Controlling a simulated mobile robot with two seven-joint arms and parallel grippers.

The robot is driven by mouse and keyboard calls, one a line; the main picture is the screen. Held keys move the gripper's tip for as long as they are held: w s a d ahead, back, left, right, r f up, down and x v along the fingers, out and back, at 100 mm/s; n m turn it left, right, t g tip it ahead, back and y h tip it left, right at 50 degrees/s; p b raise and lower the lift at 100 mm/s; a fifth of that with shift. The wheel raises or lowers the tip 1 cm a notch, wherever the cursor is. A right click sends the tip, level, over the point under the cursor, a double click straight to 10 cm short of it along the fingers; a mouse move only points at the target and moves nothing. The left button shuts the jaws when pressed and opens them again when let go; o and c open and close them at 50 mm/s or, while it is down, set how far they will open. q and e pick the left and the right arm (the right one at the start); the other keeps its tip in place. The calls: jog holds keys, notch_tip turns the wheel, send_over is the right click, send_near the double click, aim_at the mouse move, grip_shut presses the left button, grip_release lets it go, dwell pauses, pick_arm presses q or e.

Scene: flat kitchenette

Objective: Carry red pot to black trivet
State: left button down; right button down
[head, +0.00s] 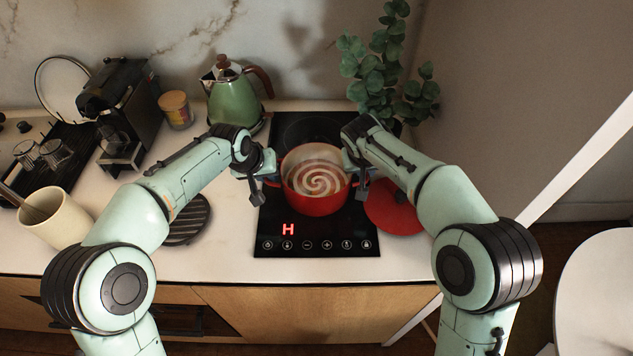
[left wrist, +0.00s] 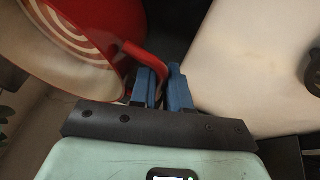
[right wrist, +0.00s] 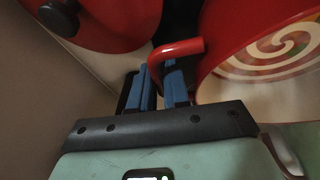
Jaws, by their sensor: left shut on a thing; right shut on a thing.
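The red pot (head: 316,204) stands on the black cooktop (head: 270,228), with a swirled pale soup inside. My left gripper (head: 265,180) is shut on the pot's left handle, and the red handle (left wrist: 150,62) shows between the blue fingers in the left wrist view. My right gripper (head: 358,183) is shut on the right handle (right wrist: 178,50), seen between the blue fingers in the right wrist view. The black trivet (head: 190,222), round and slatted, lies on the counter left of the cooktop, partly hidden by my left arm.
A red lid (head: 392,212) lies right of the cooktop, partly under my right arm. A green kettle (head: 234,95) and a plant (head: 385,70) stand behind. A cream crock (head: 55,217) and a coffee machine (head: 122,105) stand at left. Clear counter (head: 225,240) lies between trivet and cooktop.

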pick_arm(q)
jog(key=shift+r, duration=0.15)
pick_arm(e)
jog(key=shift+w+r, duration=0.1)
jog(key=shift+r, duration=0.1)
